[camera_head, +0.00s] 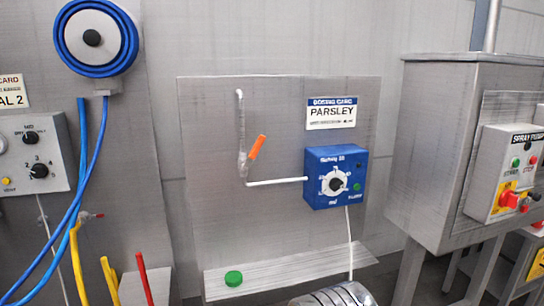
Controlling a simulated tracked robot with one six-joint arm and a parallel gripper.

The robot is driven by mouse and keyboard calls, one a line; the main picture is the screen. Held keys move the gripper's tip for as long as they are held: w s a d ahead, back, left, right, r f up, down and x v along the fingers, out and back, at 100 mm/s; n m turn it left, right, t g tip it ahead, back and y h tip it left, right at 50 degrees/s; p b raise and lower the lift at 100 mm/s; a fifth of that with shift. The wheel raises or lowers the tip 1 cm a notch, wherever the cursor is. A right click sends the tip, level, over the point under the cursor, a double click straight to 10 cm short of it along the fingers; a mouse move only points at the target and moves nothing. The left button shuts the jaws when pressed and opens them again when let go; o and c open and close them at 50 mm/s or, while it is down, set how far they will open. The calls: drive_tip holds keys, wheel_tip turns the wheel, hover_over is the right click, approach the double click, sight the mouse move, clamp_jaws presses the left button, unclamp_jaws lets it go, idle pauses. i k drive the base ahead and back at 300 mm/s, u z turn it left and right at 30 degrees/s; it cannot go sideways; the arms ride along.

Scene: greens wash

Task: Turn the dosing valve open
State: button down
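The dosing valve (243,162) sits in a thin pipe on a grey metal panel. Its orange lever (257,147) is tilted, with its upper end leaning right, away from the vertical pipe. The pipe (275,182) bends at the bottom and runs right to a blue dosing box (322,158). The box has a round white dial with a black knob (337,184) and a small green button or lamp. A sign reading PARSLEY (331,113) hangs above the box. My gripper is not in view.
A shelf (300,270) below the panel carries a green round lid or puck (233,278). A ribbed metal shape (340,296) is cut off at the bottom. A hose reel (97,38) hangs left; a steel cabinet (433,150) with a spray-pump box (508,172) stands right.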

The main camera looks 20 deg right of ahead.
sight(261, 141)
drive_tip(key=k, duration=1.25)
drive_tip(key=u, duration=0.4)
drive_tip(key=i, duration=2.1)
drive_tip(key=z, duration=0.45)
